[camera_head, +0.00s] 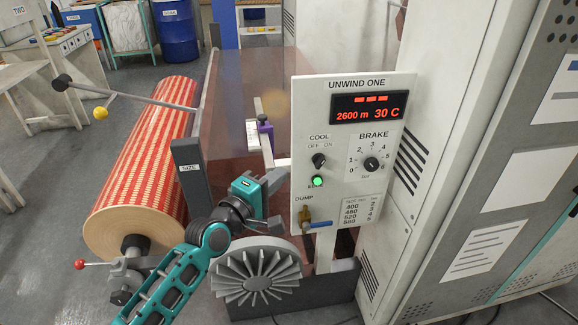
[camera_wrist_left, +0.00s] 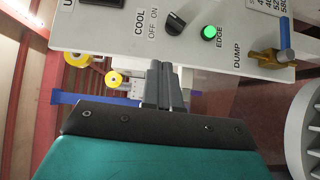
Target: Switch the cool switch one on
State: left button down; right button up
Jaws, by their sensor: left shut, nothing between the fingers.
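The cool switch (camera_head: 318,160) is a black knob on the white UNWIND ONE panel (camera_head: 305,115), under the OFF and ON marks. It also shows at the top of the left wrist view (camera_wrist_left: 175,22). I cannot tell for sure which mark it points to. My left gripper (camera_head: 278,177) is to the left of the panel, a little lower than the knob and apart from it. In the left wrist view its grey fingers (camera_wrist_left: 163,75) are shut with nothing between them, near the panel's edge. My right gripper is not in view.
A lit green EDGE button (camera_head: 318,181) sits just below the knob. A brass DUMP valve (camera_head: 305,218) with a blue handle is lower, and the BRAKE dial (camera_head: 372,164) is right. A red-striped roll (camera_head: 150,150) stands left; a grey finned wheel (camera_head: 258,277) is below my gripper.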

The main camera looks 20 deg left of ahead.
pick_arm(q)
jog(key=shift+s+a+r, duration=0.1)
jog(key=shift+s+a, duration=0.15)
jog(key=shift+s, duration=0.7)
jog(key=shift+s+a+r, duration=0.1)
jog(key=shift+s+a, duration=0.1)
jog(key=shift+s, duration=0.7)
jog(key=shift+f, duration=0.1)
jog(key=s+d+f+m+g, duration=0.3)
jog(key=s+d+f+m, duration=0.1)
jog(key=s+f+m, duration=0.4)
jog(key=s+d+f+m+g+y, duration=0.1)
jog(key=s+d+f+m+g, duration=0.2)
jog(key=s+f+m, duration=0.6)
notch_tip(320, 180, down, 3)
jog(key=shift+d+r+m, duration=0.2)
jog(key=shift+d+m, duration=0.15)
jog(key=shift+m, duration=0.25)
